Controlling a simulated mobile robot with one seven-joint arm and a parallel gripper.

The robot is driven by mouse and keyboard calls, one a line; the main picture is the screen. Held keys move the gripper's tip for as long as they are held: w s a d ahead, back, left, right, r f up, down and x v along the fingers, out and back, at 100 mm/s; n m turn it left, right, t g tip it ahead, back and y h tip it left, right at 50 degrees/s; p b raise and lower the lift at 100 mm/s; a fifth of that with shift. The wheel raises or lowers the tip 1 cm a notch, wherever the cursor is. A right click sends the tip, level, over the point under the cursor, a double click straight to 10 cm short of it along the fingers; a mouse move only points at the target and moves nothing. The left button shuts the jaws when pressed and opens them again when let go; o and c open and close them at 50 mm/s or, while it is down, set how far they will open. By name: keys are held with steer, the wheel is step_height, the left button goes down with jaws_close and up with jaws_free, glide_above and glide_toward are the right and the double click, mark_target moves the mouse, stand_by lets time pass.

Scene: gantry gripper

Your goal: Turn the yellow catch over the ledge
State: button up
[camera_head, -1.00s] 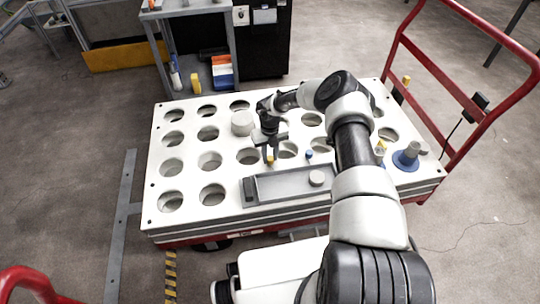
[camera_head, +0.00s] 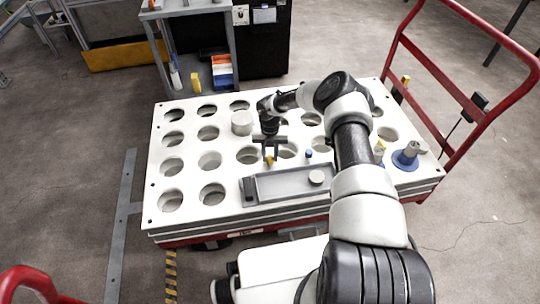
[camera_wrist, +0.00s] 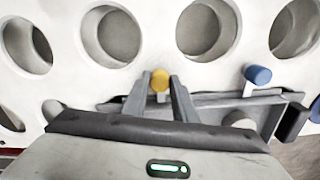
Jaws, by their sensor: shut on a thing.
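The yellow catch (camera_head: 270,160) stands at the far edge of a grey tray (camera_head: 265,190) on the white board. In the wrist view its round yellow knob (camera_wrist: 160,80) sits between my fingertips. My gripper (camera_head: 269,153) points down and is shut on the catch; the fingers hide its lower part. A blue catch (camera_head: 309,154) stands to the right along the same edge, and its pale stem shows in the wrist view (camera_wrist: 257,75). The grey ledge (camera_wrist: 205,97) runs behind my fingers. I cannot tell whether the yellow catch lies over it.
The white board (camera_head: 232,170) has several round holes. A pale disc (camera_head: 316,178) lies in the tray. A white cylinder (camera_head: 242,122) stands left of my gripper. A blue-based fitting (camera_head: 405,160) stands at the right, near a red rail (camera_head: 450,85).

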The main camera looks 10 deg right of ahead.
mark_target(270, 157)
steer(key=o, duration=1)
steer(key=shift+r, duration=0.1)
step_height(270, 157, up, 17)
steer(key=p, duration=0.4)
steer(key=shift+r+p, duration=0.1)
steer(key=shift+p, duration=0.25)
